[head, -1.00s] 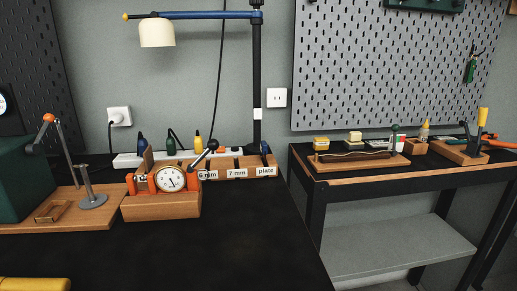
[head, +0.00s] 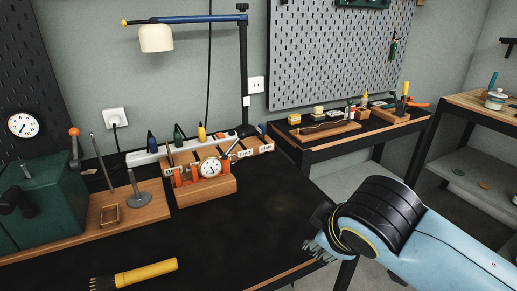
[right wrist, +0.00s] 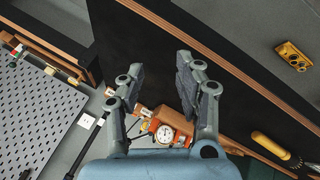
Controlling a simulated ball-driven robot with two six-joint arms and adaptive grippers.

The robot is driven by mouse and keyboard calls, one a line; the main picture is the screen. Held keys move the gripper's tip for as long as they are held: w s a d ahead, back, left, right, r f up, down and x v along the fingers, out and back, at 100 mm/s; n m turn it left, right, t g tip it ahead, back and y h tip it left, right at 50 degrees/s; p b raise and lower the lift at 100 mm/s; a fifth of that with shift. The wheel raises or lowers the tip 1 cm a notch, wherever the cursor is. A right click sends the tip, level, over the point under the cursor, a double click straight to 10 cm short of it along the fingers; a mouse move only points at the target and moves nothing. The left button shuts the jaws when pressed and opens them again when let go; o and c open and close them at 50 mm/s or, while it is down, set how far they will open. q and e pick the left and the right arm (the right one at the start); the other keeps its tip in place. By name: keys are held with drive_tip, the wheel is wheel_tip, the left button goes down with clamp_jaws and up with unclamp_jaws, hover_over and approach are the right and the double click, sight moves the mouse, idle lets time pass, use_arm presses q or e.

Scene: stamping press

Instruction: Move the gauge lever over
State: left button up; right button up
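The gauge (head: 210,167) has a round white dial in an orange frame on a wooden block (head: 207,192), left of centre on the black bench. Its thin lever (head: 231,151) leans up to the right beside the dial. The gauge also shows in the right wrist view (right wrist: 165,134), below and between my fingers. My right gripper (right wrist: 157,75) is open and empty there, its two grey fingers apart. In the head view my right gripper (head: 318,243) is over the bench's right edge, well apart from the gauge. My left gripper is not in view.
A green press (head: 45,205) with a wooden board (head: 90,232) stands at the left. A yellow-handled tool (head: 146,272) lies at the front. Labelled wooden bins (head: 253,148) and a lamp (head: 156,38) stand behind the gauge. The bench's middle is clear.

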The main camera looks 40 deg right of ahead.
drive_tip(key=w+d+r+n+t+h, duration=0.3)
drive_tip(key=w+d+n+h, duration=0.1)
drive_tip(key=w+d, duration=0.25)
drive_tip(key=n+t+y, duration=0.4)
drive_tip(key=n+t, duration=0.5)
drive_tip(key=n, duration=1.3)
approach(244, 137)
drive_tip(key=x, duration=0.2)
drive_tip(key=shift+w+f, duration=0.15)
drive_tip(key=x, duration=0.7)
drive_tip(key=shift+w+d, duration=0.1)
drive_tip(key=shift+w, duration=0.25)
drive_tip(key=shift+c, duration=0.3)
drive_tip(key=c, duration=0.6)
